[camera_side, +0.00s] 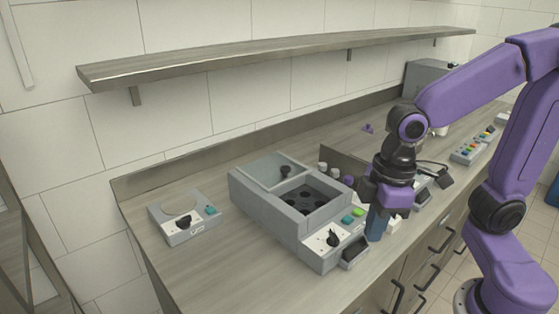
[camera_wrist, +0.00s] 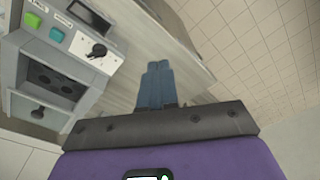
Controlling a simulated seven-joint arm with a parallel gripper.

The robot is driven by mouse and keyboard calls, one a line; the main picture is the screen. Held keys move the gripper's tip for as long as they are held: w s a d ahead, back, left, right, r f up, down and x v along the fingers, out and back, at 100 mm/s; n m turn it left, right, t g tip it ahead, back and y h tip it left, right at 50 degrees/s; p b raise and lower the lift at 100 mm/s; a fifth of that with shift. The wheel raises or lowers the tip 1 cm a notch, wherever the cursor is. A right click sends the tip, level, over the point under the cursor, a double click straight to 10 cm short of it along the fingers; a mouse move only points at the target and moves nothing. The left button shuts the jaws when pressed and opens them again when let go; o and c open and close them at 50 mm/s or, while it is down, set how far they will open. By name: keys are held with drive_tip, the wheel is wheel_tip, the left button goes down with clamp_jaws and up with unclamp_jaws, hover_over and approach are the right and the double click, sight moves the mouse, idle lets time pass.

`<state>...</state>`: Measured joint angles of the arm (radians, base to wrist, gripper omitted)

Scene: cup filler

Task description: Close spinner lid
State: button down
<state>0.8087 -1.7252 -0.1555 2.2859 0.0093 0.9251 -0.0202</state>
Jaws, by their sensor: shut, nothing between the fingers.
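The spinner (camera_side: 262,206) is a grey box on the counter in the side view. Its grey, glass-like lid (camera_side: 262,167) lies over the back part, with a dark knob (camera_side: 285,171) on it. The front well is uncovered and shows a dark rotor with several holes (camera_side: 312,199). In the wrist view the spinner (camera_wrist: 22,70) is at the left, with its open well (camera_wrist: 55,84) and the lid knob (camera_wrist: 38,112). My gripper (camera_side: 376,228) has blue fingers pointing down, right of the spinner's front panel. In the wrist view the fingers (camera_wrist: 156,76) are together and empty.
The spinner's front panel has a black dial (camera_side: 332,238) and green buttons (camera_side: 353,215). A small device with a round plate (camera_side: 180,207) stands left. Small containers (camera_side: 335,173) stand behind the spinner. A shelf (camera_side: 280,55) runs along the wall above.

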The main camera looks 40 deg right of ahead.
drive_tip(key=w+a+r+m, duration=0.2)
drive_tip(key=w, duration=1)
drive_tip(key=r+m+t, duration=0.2)
drive_tip(key=m+t, duration=0.1)
drive_tip(key=m, duration=0.4)
hover_over(275, 172)
drive_tip(key=s, duration=0.1)
drive_tip(key=x, duration=1)
drive_tip(key=shift+d+f, duration=0.25)
drive_tip(key=shift+f, duration=0.15)
drive_tip(key=shift+s+d+r, duration=0.1)
drive_tip(key=shift+s+d, duration=0.05)
drive_tip(key=shift+s, duration=0.8)
drive_tip(key=shift+s+d+f, duration=0.15)
drive_tip(key=shift+s+f, duration=0.05)
drive_tip(key=shift+s, duration=0.8)
drive_tip(key=shift+s, duration=0.1)
